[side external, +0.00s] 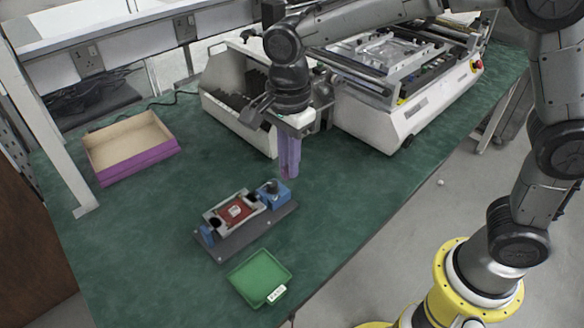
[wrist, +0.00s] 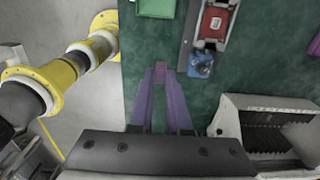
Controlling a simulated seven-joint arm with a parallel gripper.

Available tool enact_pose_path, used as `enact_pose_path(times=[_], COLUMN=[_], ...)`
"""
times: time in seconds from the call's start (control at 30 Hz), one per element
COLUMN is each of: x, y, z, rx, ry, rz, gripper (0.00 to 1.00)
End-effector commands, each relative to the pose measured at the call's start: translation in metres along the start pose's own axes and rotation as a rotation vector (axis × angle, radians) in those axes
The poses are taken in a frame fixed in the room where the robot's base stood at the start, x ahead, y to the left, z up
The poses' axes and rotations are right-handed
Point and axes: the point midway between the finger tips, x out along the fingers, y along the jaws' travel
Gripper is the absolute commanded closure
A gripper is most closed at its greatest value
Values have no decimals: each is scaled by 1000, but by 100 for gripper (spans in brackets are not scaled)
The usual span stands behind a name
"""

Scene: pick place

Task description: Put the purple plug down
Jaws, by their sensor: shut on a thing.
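My gripper (side external: 289,172) points down above the green mat, behind and right of the fixture's blue block. Its two long fingers are purple and come close together at the tips. In the wrist view, my gripper (wrist: 160,76) is shut on the small purple plug (wrist: 161,68), which shows between the fingertips. In the side view the plug cannot be told apart from the purple fingers. The gap between the plug and the mat is hard to judge.
A grey fixture (side external: 231,246) with a red part (side external: 236,212) and a blue block (side external: 275,192) stands mid-table. A green tray (side external: 262,274) is in front, and a purple-walled box (side external: 140,164) at left. White machines stand behind. Bare green mat (side external: 335,205) lies to the right.

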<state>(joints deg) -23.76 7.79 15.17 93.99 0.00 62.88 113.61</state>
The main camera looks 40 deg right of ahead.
Motion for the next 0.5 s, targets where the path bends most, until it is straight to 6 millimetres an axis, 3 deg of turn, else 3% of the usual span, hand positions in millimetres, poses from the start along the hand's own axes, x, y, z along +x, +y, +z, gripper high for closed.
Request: enact_pose_path(times=[0.17, 0.27, 0.5], x=[17, 36, 78], y=[3, 23, 92], z=[-2, -14, -57], rx=[-26, -39, -42], ry=[-6, -4, 0], rz=[-13, -10, 0], gripper=[100, 100, 100])
